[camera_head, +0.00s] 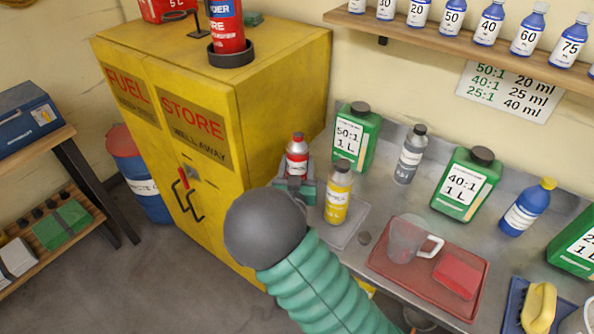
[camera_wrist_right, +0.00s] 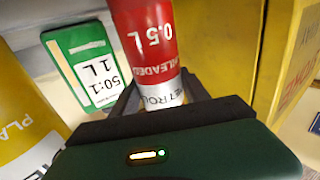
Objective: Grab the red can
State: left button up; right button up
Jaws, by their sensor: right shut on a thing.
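The red can (camera_head: 297,157) is a small bottle with a red cap and a red band, at the left end of the metal bench. In the right wrist view it is a red and white cylinder (camera_wrist_right: 150,45) marked 0.5 L unleaded, with its top out of frame. My right gripper (camera_head: 295,184) is shut on it, a dark finger on either side in the wrist view. My forearm hides part of the bench below the can. I cannot tell whether its base touches the bench. My left gripper is not in view.
A yellow bottle (camera_head: 338,193) stands close to the right of the gripper. A green 50:1 jug (camera_head: 356,138) stands behind. The yellow fuel cabinet (camera_head: 240,120) is close on the left. A red tray (camera_head: 385,268) with a clear jug (camera_head: 405,240) lies to the right.

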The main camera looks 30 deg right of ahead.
aim_at(297, 138)
jog(key=shift+a, duration=0.4)
jog(key=shift+d, duration=0.5)
jog(key=shift+d+r, duration=0.15)
jog(key=shift+r, duration=0.45)
jog(key=r, duration=0.4)
jog(key=r+p, duration=0.1)
jog(key=r, duration=0.2)
jog(key=shift+a+r, duration=0.2)
jog(key=shift+r, duration=0.15)
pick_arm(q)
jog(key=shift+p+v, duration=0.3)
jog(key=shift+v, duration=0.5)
pick_arm(e)
jog(key=shift+a+r, duration=0.1)
jog(key=shift+r, duration=0.5)
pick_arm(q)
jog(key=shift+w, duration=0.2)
